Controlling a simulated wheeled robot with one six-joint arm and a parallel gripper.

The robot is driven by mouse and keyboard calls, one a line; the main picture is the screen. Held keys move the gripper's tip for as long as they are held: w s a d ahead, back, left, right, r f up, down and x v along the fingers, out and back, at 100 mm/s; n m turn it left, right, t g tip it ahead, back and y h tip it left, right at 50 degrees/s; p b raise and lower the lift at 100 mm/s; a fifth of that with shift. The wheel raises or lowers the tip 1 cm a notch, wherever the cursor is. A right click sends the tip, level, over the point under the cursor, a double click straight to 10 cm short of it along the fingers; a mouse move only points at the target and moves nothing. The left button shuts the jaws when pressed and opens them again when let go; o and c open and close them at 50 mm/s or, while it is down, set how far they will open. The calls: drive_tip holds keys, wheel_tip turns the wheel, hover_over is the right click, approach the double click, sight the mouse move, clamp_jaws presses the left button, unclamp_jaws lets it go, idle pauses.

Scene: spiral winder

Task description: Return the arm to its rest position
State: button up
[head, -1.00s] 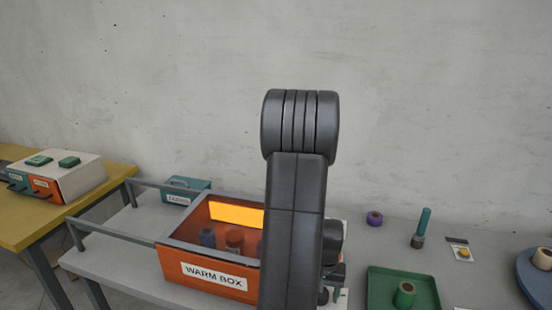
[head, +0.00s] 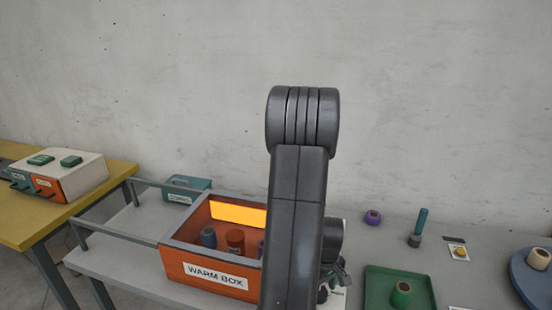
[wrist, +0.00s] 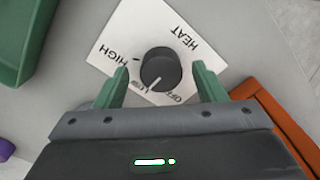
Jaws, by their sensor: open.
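My gripper (wrist: 160,72) is open, with a green finger on each side of a dark round knob (wrist: 160,68) in the wrist view. Nothing is held, and I cannot tell how far above the knob the fingertips are. The knob sits on a white plate (wrist: 130,25) marked HEAT, HIGH, LOW and OFF. Its white mark points toward the gripper body, between LOW and OFF. In the head view my dark arm stands upright in the middle, beside the orange warm box (head: 182,265). My gripper is low behind the arm there, mostly hidden.
The warm box holds several spools. A green tray (head: 420,280) with a spool (head: 401,294) lies right of the arm. Beyond are a purple spool (head: 373,217), a teal peg (head: 420,222) and a blue round plate (head: 522,275). A yellow table (head: 40,228) stands left.

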drive_tip(key=shift+s+r, duration=0.1)
drive_tip(key=shift+r, duration=1.85)
